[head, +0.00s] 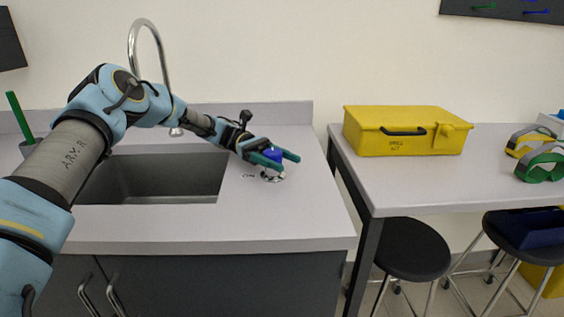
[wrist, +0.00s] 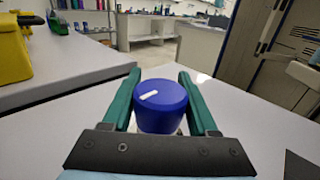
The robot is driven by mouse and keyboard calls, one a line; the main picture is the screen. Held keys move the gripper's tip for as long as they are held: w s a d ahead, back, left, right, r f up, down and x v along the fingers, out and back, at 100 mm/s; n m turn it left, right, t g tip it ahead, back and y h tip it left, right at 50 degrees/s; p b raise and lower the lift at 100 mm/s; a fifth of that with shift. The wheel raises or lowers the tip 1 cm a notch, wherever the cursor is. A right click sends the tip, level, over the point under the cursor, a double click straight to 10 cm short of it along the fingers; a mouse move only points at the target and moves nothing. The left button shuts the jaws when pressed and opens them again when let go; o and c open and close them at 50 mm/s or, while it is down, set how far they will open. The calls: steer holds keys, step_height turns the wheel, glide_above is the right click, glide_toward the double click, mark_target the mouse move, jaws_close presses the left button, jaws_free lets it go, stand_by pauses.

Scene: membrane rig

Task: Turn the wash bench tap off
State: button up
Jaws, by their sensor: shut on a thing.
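The wash bench tap knob (wrist: 161,108) is a blue round knob with a white pointer mark on top, seen in the wrist view between my fingers. The pointer lies at a slant, aimed toward the left and right of the picture. In the head view the knob (head: 274,156) stands on the bench top to the right of the sink, partly hidden by my fingers. My gripper (head: 279,160) is shut on the knob, with one green finger on each side. The curved chrome spout (head: 150,27) rises behind the sink. Whether water runs cannot be told.
The sink basin (head: 155,179) lies left of the knob. A yellow case (head: 407,132) and goggles (head: 541,163) sit on the side table to the right, past a gap. Black stools (head: 412,249) stand below that table. A cup with a green stick (head: 20,119) stands at far left.

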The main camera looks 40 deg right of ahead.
mark_target(265, 153)
steer(key=o, duration=1.4)
steer(key=shift+c, duration=0.2)
steer(key=w+b, duration=0.1)
steer(key=w, duration=0.2)
steer(key=w+b, duration=0.1)
steer(key=w, duration=0.2)
steer(key=shift+a+f, duration=0.15)
steer(key=shift+a, duration=0.05)
steer(key=shift+w+a, duration=0.15)
steer(key=shift+w, duration=0.6)
